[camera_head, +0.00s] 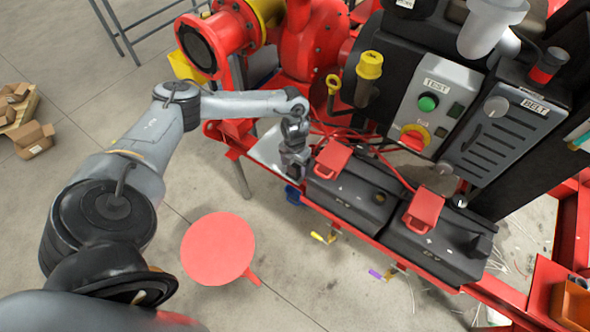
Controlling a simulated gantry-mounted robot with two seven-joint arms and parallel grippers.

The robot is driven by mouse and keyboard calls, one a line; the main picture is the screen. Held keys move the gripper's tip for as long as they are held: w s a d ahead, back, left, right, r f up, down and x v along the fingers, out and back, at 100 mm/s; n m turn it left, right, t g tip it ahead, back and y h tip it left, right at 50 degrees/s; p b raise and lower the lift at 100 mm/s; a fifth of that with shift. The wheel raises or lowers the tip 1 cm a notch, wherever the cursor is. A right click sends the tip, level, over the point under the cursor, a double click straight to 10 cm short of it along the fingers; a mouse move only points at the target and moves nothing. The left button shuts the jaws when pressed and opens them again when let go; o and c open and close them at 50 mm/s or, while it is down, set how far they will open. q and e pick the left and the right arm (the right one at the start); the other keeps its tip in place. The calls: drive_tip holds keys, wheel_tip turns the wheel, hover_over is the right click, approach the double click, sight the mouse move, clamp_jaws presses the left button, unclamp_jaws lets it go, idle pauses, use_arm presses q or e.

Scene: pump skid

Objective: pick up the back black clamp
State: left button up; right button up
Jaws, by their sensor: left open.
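My left gripper (292,172) points down at the left end of the left black battery (345,198). It is small in view and partly hidden by its own wrist; I see nothing held in it. I cannot clearly make out a black clamp. Small dark fittings show at the back edge of the batteries, one near the right battery (459,201), but I cannot tell whether they are clamps. My right gripper is not in view.
Red cables (380,152) run behind the batteries. A control box marked TEST (435,105) and a grey BELT panel (500,135) stand behind them. A red pump (312,45) is at the back.

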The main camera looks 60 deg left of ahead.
use_arm(q)
drive_tip(key=shift+f, duration=0.3)
drive_tip(key=c, duration=1.3)
drive_tip(key=shift+o, duration=0.2)
wheel_tip(320, 180, up, 9)
drive_tip(key=shift+w+f+p, duration=0.1)
drive_tip(key=shift+p, duration=0.9)
drive_tip(key=shift+r, duration=0.65)
